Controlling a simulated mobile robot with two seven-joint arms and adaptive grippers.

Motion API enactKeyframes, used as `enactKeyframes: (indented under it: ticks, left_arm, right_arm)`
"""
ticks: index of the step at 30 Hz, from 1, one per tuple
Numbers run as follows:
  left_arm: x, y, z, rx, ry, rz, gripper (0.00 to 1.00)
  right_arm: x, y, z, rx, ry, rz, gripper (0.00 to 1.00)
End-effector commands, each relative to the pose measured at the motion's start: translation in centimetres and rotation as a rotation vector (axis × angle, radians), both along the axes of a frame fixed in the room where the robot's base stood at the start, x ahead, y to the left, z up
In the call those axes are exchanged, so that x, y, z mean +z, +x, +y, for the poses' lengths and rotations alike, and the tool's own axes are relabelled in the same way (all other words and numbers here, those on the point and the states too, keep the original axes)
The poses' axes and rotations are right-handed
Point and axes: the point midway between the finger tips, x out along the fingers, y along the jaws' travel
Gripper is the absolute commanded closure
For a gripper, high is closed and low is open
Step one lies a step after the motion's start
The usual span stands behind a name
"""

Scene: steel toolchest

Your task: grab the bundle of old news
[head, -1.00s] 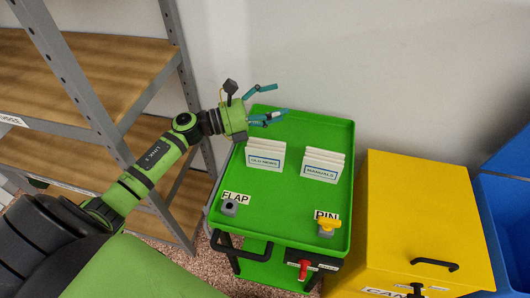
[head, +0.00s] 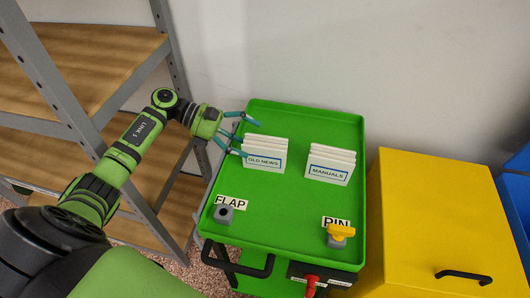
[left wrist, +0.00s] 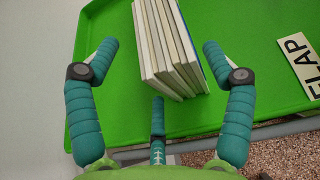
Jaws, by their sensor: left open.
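The bundle of old news (head: 264,153) stands upright on the green cart top, with an "OLD NEWS" label on its front. In the left wrist view the bundle (left wrist: 165,45) shows as several white sheets or booklets side by side, ahead of and between the fingers. My left gripper (head: 240,135) is open and empty, just left of the bundle. In the left wrist view its fingers (left wrist: 160,75) are spread, with clear gaps to both sides of the bundle. My right gripper is not in view.
A similar bundle labelled "MANUALS" (head: 331,164) stands to the right on the green cart (head: 280,215). A grey FLAP block (head: 223,214) and a yellow PIN knob (head: 341,232) sit near the front. Metal shelving (head: 80,90) is left, a yellow cabinet (head: 440,215) right.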

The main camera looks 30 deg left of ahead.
Motion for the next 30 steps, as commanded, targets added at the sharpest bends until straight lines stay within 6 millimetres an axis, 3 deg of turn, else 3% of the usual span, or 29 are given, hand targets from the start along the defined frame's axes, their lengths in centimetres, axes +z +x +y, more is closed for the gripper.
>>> enactKeyframes:
  ticks: [10,19,20,23,24,30]
  left_arm:
    - [-1.5,1.1,-4.1,0.0,-0.003,0.0,0.18]
    - [-2.0,1.3,-4.5,0.002,0.0,-0.001,0.18]
    - [-2.0,1.3,-4.5,0.002,0.0,-0.001,0.26]
    - [-2.0,1.3,-4.5,0.002,0.0,-0.001,0.66]
    - [-2.0,1.3,-4.5,0.002,0.0,-0.001,0.73]
    - [-1.9,1.3,-4.5,0.001,0.0,-0.002,0.74]
  right_arm:
    - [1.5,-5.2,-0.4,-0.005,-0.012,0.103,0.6]
    - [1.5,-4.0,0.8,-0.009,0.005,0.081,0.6]
    - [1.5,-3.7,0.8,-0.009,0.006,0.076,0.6]
    - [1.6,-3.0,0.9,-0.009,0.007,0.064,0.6]
    - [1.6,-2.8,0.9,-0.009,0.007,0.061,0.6]
    - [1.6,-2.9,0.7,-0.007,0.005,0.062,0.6]
